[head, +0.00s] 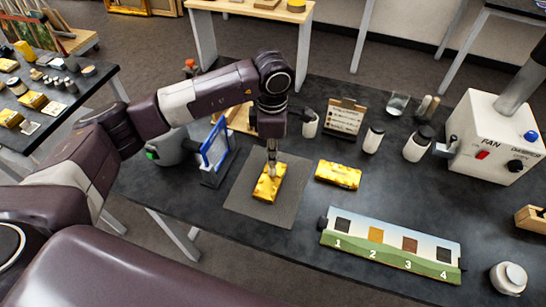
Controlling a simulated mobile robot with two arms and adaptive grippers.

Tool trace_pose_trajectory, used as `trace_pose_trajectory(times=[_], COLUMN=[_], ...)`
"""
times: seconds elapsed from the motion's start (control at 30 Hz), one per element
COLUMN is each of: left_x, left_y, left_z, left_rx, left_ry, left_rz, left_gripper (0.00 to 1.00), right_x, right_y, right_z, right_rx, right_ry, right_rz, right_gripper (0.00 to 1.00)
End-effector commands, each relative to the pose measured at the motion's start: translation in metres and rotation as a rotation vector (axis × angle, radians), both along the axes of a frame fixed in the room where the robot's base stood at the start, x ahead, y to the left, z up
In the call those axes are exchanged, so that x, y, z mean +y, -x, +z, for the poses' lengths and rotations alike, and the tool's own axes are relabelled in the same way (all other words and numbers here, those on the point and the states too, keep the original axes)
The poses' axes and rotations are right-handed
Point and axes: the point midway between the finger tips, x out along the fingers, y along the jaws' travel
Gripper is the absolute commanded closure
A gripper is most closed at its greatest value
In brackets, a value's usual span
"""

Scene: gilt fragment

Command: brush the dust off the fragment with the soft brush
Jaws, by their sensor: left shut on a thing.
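A gold gilt fragment (267,190) lies on a dark grey mat (243,198) in the middle of the bench. My left gripper (272,148) points straight down above it. It is shut on a slim upright thing, which appears to be the soft brush (272,166). The lower end of the brush is at the fragment's upper part; I cannot tell whether it touches. A second gold piece (338,175) lies on the bench just right of the mat. My right gripper is out of view.
A blue-framed stand (215,145) is close left of the mat. A numbered swatch board (390,250) lies at front right. Jars (373,140), a small sign (345,118) and a glass (398,103) stand behind. A white fan box (490,135) is at right.

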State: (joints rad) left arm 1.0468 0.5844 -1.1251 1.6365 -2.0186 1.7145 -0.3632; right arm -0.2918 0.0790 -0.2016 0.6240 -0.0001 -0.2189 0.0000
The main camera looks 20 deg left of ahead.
Motion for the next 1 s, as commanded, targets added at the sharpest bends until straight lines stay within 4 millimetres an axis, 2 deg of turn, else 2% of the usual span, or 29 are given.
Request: trace_pose_trajectory(times=[0.07,0.17,0.27,0.5,0.6,0.8,1.0], left_x=[0.003,0.005,0.007,0.012,0.013,0.017,0.018], left_y=[-0.002,-0.004,-0.005,-0.008,-0.009,-0.01,-0.01], left_z=[-0.003,0.017,0.025,0.047,0.056,0.073,0.079], left_rx=[-0.001,-0.005,-0.001,-0.001,-0.001,-0.001,0.0], left_ry=[-0.001,0.001,-0.001,0.0,0.0,-0.001,-0.001], left_rz=[0.004,0.005,0.007,0.01,0.011,0.014,0.015], left_gripper=[1.0,1.0,1.0,1.0,1.0,1.0,1.0], right_x=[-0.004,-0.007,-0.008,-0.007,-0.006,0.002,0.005], right_y=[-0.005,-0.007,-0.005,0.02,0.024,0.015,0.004], right_z=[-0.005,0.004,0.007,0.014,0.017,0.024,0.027], right_rx=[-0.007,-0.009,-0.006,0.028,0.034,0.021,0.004], right_ry=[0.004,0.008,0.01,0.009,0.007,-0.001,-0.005], right_rz=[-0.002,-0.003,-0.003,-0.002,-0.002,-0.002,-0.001], right_gripper=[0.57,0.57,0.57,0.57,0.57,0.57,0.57])
